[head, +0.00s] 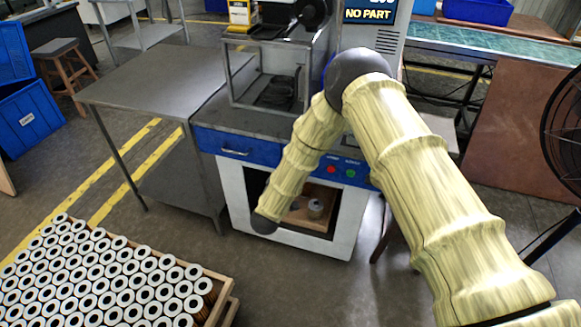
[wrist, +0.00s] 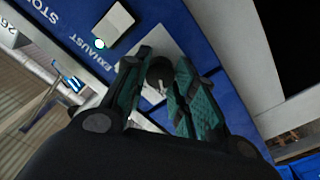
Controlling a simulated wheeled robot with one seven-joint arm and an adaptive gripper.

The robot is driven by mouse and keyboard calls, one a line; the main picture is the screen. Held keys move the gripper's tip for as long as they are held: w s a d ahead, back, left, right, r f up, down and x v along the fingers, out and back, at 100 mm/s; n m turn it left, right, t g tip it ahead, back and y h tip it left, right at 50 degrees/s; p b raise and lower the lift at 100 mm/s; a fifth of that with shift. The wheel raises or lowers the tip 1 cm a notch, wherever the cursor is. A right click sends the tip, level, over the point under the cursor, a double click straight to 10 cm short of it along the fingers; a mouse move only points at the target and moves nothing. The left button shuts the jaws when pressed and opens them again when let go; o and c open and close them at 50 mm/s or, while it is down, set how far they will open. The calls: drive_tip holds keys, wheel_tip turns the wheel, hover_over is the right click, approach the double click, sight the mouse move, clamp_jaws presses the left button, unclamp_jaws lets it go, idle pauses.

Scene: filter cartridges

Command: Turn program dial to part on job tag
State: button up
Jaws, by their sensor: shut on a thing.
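The program dial (wrist: 160,71) is a dark round knob with a pale pointer mark, on a light plate on the blue panel in the wrist view. My gripper (wrist: 157,88) has its teal-padded fingers on both sides of the dial and is shut on it. The fingers hide part of the dial and its plate, so its setting cannot be read. In the head view my arm hides the dial, and my gripper does not show. I cannot make out the job tag. The machine's display (head: 368,16) reads "NO PART".
The wrist view shows a pale rectangular plate (wrist: 110,25) beside "EXHAUST" lettering. In the head view, red (head: 331,170) and green (head: 350,173) buttons sit on the machine front. A cartridge (head: 316,208) stands in its opening. A crate (head: 221,291) of cartridges and a steel table (head: 150,85) are left.

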idle(0.4)
drive_tip(key=o, duration=1.1)
drive_tip(key=shift+c, duration=0.2)
drive_tip(key=v, duration=1.2)
drive_tip(key=shift+d, duration=0.1)
